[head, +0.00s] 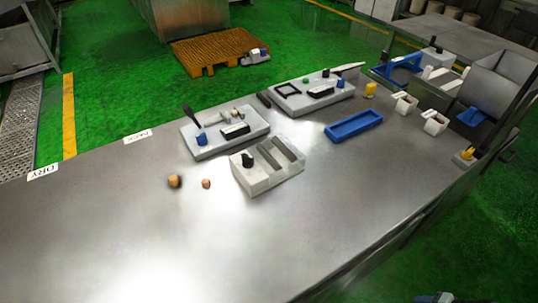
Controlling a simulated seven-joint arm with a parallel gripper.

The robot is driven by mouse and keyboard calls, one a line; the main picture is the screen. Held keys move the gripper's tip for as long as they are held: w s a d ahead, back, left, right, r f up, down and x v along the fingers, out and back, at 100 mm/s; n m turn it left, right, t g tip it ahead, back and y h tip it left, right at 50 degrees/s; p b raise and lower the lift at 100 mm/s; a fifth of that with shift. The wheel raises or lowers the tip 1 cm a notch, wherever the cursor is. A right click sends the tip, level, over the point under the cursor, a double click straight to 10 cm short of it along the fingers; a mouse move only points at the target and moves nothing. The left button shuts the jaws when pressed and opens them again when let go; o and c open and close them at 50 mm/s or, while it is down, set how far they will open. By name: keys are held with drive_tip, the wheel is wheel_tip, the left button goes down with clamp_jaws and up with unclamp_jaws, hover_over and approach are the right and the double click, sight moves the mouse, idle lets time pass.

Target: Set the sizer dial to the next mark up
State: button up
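No label naming the sizer can be read. A pale block (270,180) with two slots on its top has a black knob (247,160) at its left end, near the middle of the table. Behind it lies a grey panel (225,132) with a black lever (189,113), a blue knob (201,138) and a dark display. A second grey panel (291,102) further right has a black square frame, a green button and a small blue knob (340,83). Dial marks are too small to read. My gripper is not in view.
Two small brown lumps (174,181) lie left of the pale block on the steel table (110,230). A blue tray (354,126), a yellow piece (370,90) and white bins (435,123) stand right. A DRY label (43,172) is at left. The front left is clear.

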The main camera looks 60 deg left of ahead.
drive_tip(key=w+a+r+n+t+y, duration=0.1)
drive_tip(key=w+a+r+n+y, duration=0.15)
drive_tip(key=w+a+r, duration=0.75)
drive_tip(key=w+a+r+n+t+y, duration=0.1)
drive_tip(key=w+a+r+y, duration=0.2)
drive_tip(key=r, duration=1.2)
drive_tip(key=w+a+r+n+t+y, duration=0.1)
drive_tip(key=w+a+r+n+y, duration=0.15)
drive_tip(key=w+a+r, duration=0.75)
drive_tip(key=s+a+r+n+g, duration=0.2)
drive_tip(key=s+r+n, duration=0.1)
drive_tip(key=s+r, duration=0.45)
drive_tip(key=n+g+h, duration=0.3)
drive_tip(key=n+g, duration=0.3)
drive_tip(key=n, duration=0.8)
approach(250, 156)
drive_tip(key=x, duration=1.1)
